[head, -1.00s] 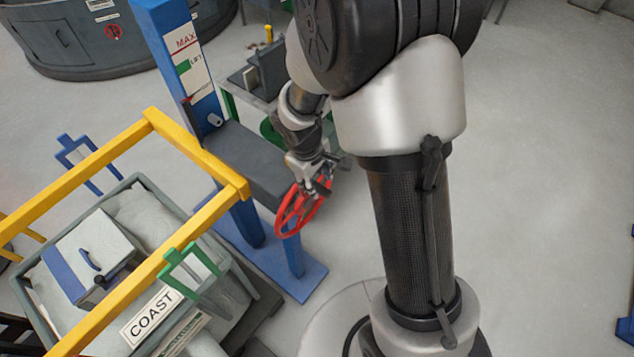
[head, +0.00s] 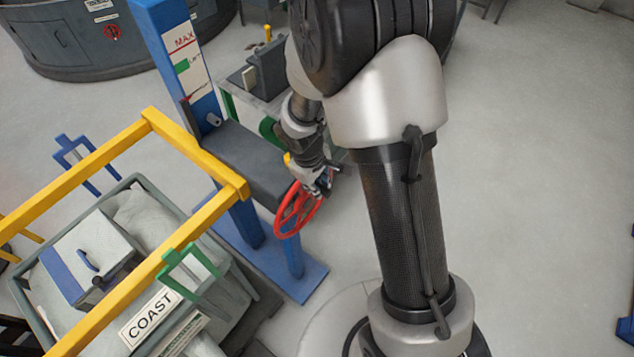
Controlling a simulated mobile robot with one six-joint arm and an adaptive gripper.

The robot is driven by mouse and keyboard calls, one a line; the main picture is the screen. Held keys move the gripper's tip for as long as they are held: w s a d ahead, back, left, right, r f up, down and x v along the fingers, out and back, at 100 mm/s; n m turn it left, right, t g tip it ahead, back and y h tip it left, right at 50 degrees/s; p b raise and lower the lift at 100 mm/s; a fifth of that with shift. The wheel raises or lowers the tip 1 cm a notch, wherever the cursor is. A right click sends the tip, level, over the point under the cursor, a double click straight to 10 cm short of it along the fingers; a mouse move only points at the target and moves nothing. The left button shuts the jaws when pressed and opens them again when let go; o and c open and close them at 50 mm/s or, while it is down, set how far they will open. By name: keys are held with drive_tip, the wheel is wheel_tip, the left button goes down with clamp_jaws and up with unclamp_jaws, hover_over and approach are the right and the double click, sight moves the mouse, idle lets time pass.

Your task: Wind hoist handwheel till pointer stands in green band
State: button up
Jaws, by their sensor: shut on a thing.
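The red handwheel (head: 296,210) stands on the side of the blue hoist post's dark housing (head: 250,165). My gripper (head: 318,186) is shut on the wheel's rim at its upper right. The fingertips are small in the picture and partly hidden. The scale plate (head: 187,65) on the blue post carries the word MAX at the top and a green band (head: 182,66) below it. A small red mark, likely the pointer, shows near the plate's lower end (head: 196,97), below the green band.
A grey bin (head: 135,183) with a COAST label and a yellow frame (head: 195,150) over it stands at the lower left. A green bracket (head: 192,270) hangs on the frame. A grey-topped bench (head: 250,100) is behind the housing.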

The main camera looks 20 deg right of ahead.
clamp_jaws()
drive_tip(key=shift+s+a+f+b, duration=0.15)
drive_tip(key=shift+a+b, duration=0.1)
drive_tip(key=shift+b, duration=1.05)
